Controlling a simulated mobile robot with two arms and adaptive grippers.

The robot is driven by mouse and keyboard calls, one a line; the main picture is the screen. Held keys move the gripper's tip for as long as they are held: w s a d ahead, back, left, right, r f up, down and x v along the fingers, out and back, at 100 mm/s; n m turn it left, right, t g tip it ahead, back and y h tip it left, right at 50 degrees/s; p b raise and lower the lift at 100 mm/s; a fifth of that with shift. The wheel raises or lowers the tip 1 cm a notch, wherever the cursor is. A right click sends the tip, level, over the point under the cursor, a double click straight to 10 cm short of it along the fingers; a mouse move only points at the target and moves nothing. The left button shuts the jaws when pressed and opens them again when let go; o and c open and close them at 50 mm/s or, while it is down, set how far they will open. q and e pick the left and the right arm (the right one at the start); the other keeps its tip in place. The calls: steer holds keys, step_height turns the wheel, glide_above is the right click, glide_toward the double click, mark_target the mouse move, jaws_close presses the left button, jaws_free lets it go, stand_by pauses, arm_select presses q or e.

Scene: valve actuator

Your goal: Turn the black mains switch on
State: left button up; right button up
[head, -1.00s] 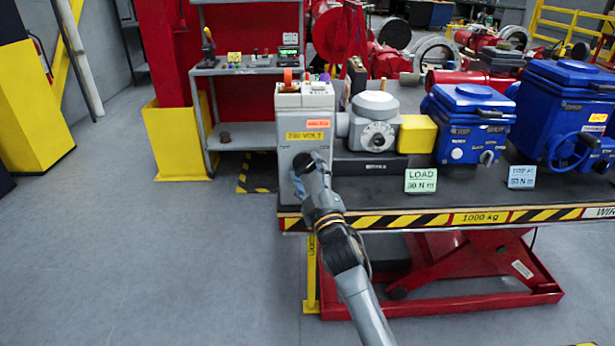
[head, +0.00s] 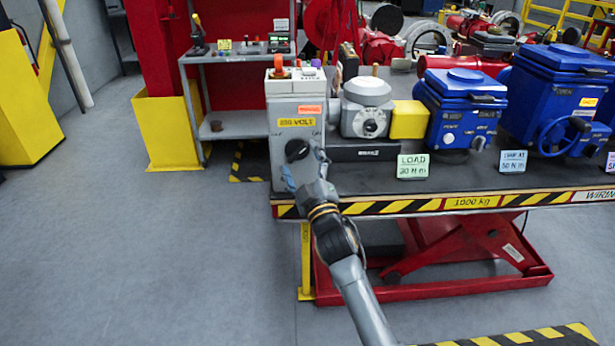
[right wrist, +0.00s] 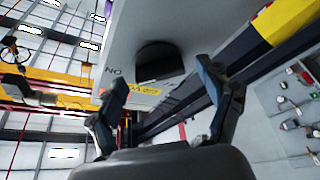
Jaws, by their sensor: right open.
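The black mains switch (head: 297,150) is a round knob on the front of the grey control box (head: 283,170), under the yellow voltage label. In the right wrist view the switch (right wrist: 160,63) stands out from the grey panel, with the letters ON beside it. My right gripper (head: 304,176) is just below and in front of the switch. In the right wrist view its two fingers (right wrist: 163,85) are spread wide with nothing between them, and the switch lies beyond the gap, apart from them. My left gripper is out of view.
The box stands at the left end of a black-topped lift table (head: 370,180) with a striped edge. A grey actuator (head: 367,105) and blue actuators (head: 462,115) stand to its right. A LOAD sign (head: 412,166) is near the front edge. Floor to the left is clear.

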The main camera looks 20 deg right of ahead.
steer(key=v, duration=1.1)
steer(key=shift+s, duration=0.1)
